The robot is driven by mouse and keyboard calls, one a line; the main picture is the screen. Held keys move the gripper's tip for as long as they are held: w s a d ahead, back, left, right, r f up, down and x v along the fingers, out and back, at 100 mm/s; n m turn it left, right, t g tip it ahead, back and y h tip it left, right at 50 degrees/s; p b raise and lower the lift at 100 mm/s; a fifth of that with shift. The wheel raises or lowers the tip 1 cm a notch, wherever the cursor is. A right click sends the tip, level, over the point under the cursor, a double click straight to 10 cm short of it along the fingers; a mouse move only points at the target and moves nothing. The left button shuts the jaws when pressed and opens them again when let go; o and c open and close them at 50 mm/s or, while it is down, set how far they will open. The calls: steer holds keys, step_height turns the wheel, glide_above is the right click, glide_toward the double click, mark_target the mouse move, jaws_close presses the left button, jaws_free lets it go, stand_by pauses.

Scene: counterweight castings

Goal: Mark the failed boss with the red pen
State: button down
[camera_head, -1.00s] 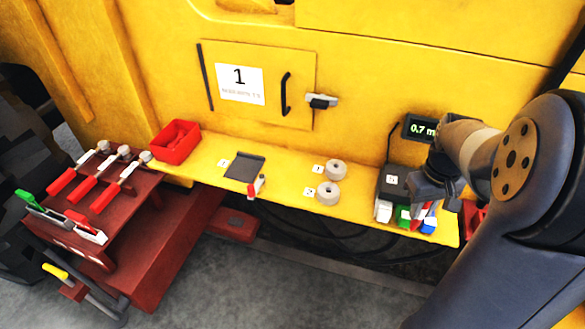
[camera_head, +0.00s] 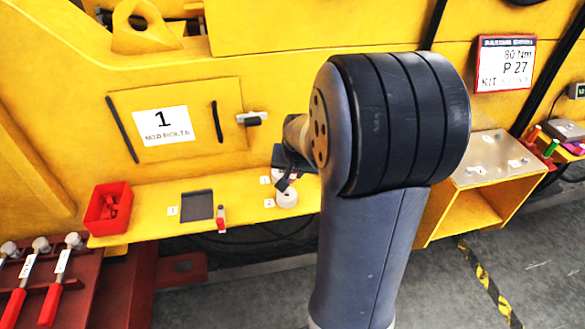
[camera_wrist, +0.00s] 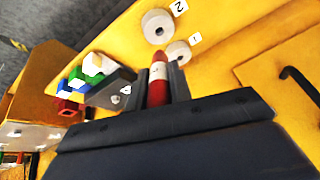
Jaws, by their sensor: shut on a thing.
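My gripper (camera_wrist: 160,78) is shut on a red pen (camera_wrist: 157,92) with a pale band, seen end-on between its fingers in the wrist view. Two round grey bosses stand on the yellow ledge beyond the fingertips: boss 1 (camera_wrist: 178,51), nearer the pen's line, and boss 2 (camera_wrist: 157,26). In the head view my gripper (camera_head: 285,172) hangs over the bosses; boss 2 (camera_head: 287,198) shows, and boss 1 is mostly covered. I cannot tell whether the pen touches a boss. No mark or fail reading is visible on either.
Left are a grey pad (camera_head: 197,206), a red-handled item (camera_head: 221,217) and a red tray (camera_head: 97,222). A metal-topped yellow stand (camera_head: 480,158) is right.

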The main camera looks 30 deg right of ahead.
steer(key=shift+f+b, duration=2.1)
steer(key=shift+f, duration=0.8)
steer(key=shift+f+b, duration=0.55)
steer(key=shift+a+f+b, duration=0.15)
steer(key=shift+a+b, duration=0.15)
steer(key=shift+a, duration=0.45)
stand_by(1.2)
step_height(320, 180, up, 6)
steer(key=p, duration=0.4)
steer(key=shift+w, duration=0.15)
stand_by(0.4)
